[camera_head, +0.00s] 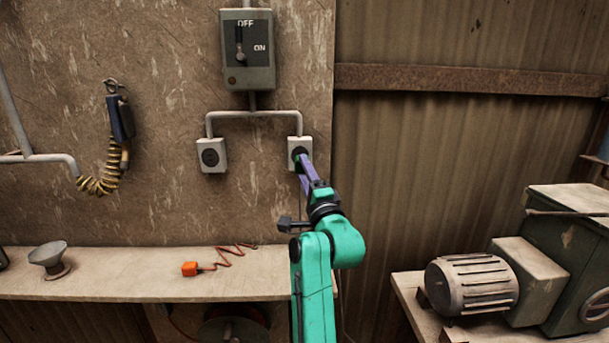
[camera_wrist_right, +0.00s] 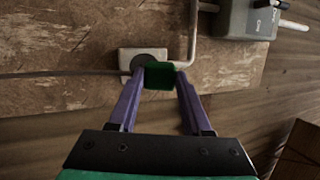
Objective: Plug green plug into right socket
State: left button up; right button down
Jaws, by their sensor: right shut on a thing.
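The green plug (camera_wrist_right: 159,76) is between the purple fingers of my right gripper (camera_wrist_right: 158,82) in the right wrist view. It lies over the lower part of the right socket (camera_wrist_right: 132,54), a pale box with a dark round face. In the head view, my right gripper (camera_head: 302,160) reaches up to the right socket (camera_head: 294,143) and covers part of it. The plug is mostly hidden there. I cannot tell whether its prongs are inside the socket. My left gripper is not in view.
The left socket (camera_head: 211,155) is empty on the wall. A grey switch box (camera_head: 248,77) sits above, joined by pipes. An orange plug (camera_head: 190,269) with a coiled cord lies on the shelf (camera_head: 120,285). A motor (camera_head: 470,285) stands at the right.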

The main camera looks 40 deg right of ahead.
jog(key=shift+w+d, duration=0.25)
jog(key=shift+w, duration=0.35)
jog(key=w+d, duration=0.2)
jog(key=w, duration=0.1)
jog(key=shift+w+d, duration=0.1)
jog(key=shift+d, duration=0.25)
jog(key=g+p, duration=0.1)
jog(key=p, duration=0.4)
jog(key=f+m+g+p, duration=0.1)
jog(key=g+p, duration=0.1)
jog(key=p, duration=0.4)
jog(key=shift+g, duration=0.3)
dwell(1.5)
dwell(0.4)
